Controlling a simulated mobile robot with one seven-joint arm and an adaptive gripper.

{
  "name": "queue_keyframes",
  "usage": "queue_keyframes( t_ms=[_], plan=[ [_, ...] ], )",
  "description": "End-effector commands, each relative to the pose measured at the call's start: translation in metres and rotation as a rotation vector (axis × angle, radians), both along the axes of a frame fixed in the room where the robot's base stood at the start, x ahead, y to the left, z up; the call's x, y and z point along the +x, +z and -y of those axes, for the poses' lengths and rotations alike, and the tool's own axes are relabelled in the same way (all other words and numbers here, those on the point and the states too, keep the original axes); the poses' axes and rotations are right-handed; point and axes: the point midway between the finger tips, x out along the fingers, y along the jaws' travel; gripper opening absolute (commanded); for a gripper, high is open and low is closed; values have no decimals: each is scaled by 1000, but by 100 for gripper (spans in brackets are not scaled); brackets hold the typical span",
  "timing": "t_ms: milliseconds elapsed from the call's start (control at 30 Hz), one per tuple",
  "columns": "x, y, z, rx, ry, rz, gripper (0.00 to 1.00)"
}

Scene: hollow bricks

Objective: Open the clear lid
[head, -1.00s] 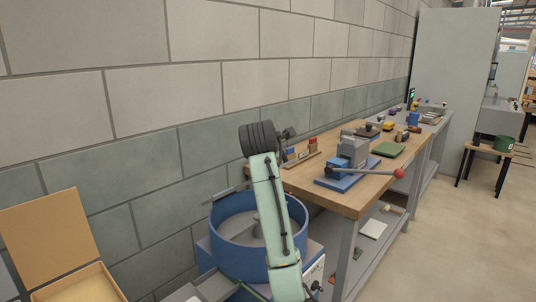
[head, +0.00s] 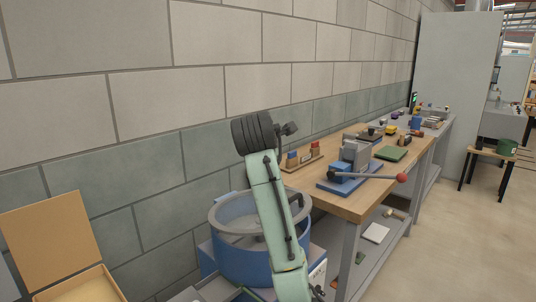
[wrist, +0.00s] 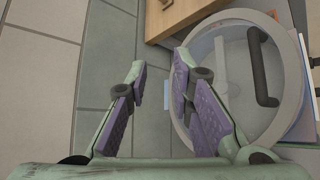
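The clear lid (head: 222,217) shows in the head view as a pale round rim on top of a blue drum (head: 232,262). It looks flat over the drum; I cannot tell if a small gap is left. In the wrist view the lid (wrist: 240,60) fills the right side, with a dark curved handle (wrist: 261,75) on it. My gripper (wrist: 160,75) is open and empty, and its right finger overlaps the lid's left edge in that view. I cannot tell whether it touches the lid. My arm hides part of the drum in the head view.
A wooden workbench (head: 342,203) stands right of the drum, with a blue-based lever press (head: 347,178) and a green pad (head: 391,153) on it. A block wall (head: 150,170) runs close behind. An open cardboard box (head: 50,240) is at the lower left.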

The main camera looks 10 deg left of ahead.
Motion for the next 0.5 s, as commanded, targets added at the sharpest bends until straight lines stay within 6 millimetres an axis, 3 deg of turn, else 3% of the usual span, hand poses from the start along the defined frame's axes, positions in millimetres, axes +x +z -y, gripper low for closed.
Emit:
queue_keyframes(
  t_ms=[500],
  plan=[
    [-31,19,1,-1,-1,0,21]
  ],
)
